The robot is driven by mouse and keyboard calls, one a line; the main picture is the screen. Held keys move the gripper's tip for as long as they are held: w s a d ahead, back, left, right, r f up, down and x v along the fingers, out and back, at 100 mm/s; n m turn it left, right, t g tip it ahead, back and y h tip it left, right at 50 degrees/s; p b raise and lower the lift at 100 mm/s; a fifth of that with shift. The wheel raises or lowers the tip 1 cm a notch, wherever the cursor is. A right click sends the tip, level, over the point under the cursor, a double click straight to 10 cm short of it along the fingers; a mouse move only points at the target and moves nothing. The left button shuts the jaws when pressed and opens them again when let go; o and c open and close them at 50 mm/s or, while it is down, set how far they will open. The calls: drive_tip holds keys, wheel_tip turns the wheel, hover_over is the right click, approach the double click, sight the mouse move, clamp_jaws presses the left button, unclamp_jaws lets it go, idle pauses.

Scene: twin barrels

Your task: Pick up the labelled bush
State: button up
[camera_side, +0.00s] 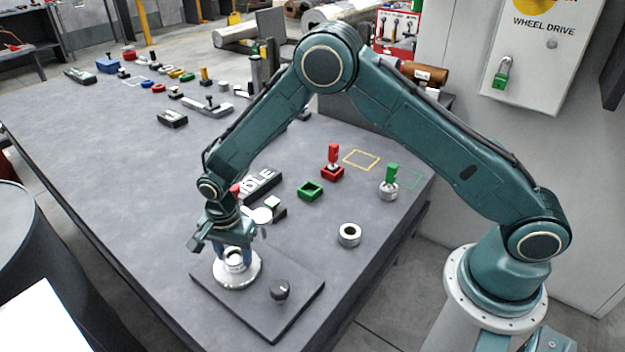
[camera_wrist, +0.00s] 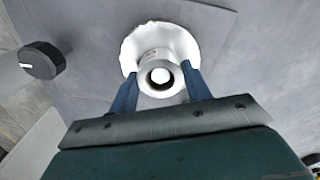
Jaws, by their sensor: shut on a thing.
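A metal bush (camera_wrist: 146,87) with a round bore is between the two blue fingers of my gripper (camera_wrist: 160,88) in the wrist view. The bush also shows in the side view (camera_side: 235,265), low under my gripper (camera_side: 233,250). My gripper is shut on it. A pale round flange (camera_wrist: 183,45) lies right behind the bush, on the dark plate; it shows in the side view too (camera_side: 224,279). I cannot tell whether the bush touches the flange or is part of it. No label is readable on the bush.
A black knob (camera_side: 280,290) stands on the same plate (camera_side: 262,318). A separate metal ring (camera_side: 349,242) stands to the right. A green square holder (camera_side: 310,194), a red-handled piece (camera_side: 333,160), a green-handled piece (camera_side: 390,180) and an "IDLE" block (camera_side: 262,186) stand farther back.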

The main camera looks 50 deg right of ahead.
wheel_tip(320, 180, up, 20)
idle(0.6)
drive_tip(key=shift+d+f, duration=0.1)
drive_tip(key=shift+f, duration=0.05)
idle(0.5)
